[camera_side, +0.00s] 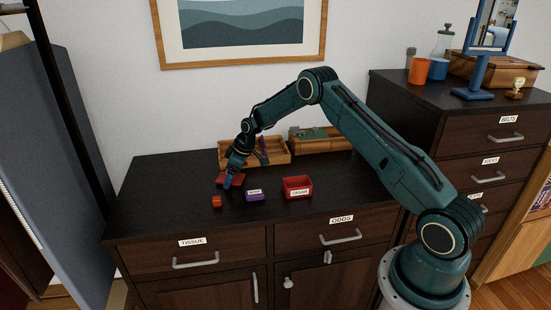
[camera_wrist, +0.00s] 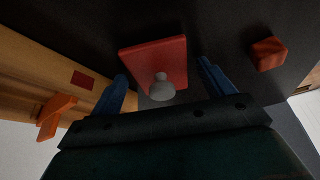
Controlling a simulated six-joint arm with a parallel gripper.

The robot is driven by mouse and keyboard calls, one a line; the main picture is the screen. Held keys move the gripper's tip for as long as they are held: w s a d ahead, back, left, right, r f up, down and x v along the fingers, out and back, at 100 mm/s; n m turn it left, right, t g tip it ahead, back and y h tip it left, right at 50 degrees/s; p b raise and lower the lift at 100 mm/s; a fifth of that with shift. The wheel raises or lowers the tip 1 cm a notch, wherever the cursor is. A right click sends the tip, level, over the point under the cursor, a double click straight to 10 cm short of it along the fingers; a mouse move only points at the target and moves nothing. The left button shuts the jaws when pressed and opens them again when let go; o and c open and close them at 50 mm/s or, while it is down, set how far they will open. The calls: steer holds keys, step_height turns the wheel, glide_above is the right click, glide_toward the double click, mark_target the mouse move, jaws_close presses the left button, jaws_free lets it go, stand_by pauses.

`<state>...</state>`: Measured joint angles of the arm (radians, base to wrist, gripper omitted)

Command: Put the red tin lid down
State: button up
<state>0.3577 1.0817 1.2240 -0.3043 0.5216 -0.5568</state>
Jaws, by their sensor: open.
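The red tin lid (camera_wrist: 150,58) is a flat red square with a round grey knob. It appears to lie flat on the dark dresser top, and in the side view (camera_side: 222,179) it is partly hidden by my gripper. My gripper (camera_side: 229,184) is low over the lid, pointing down. In the wrist view its blue fingers (camera_wrist: 162,70) are spread apart, one on each side of the lid's knob, with a gap visible to the knob. An open red tin (camera_side: 297,194) with a white label stands to the right on the dresser.
A small orange-red block (camera_side: 216,202) and a purple labelled box (camera_side: 255,198) sit near the front. Wooden trays (camera_side: 279,159) stand along the wall behind my gripper. The dresser top (camera_side: 150,205) is clear at left. A taller cabinet (camera_side: 430,105) stands at right.

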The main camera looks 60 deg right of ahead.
steer(key=v, duration=1.2)
steer(key=shift+r, duration=0.15)
stand_by(0.5)
steer(key=s+a+r+m+h, duration=0.1)
steer(key=s+a+r, duration=0.5)
steer(key=s+r, duration=0.3)
steer(key=s+a+r+m, duration=0.1)
steer(key=s+a+r, duration=0.55)
steer(key=r, duration=0.35)
steer(key=s+a+m, duration=0.1)
steer(key=s+a, duration=0.1)
steer(key=s, duration=1)
steer(key=s+a+m+t, duration=0.1)
steer(key=s+a, duration=0.2)
steer(key=s, duration=1)
steer(key=shift+s+r+m+t+h, duration=0.15)
steer(key=shift+r+m+t+h, duration=0.05)
steer(key=shift+m+t+h, duration=0.1)
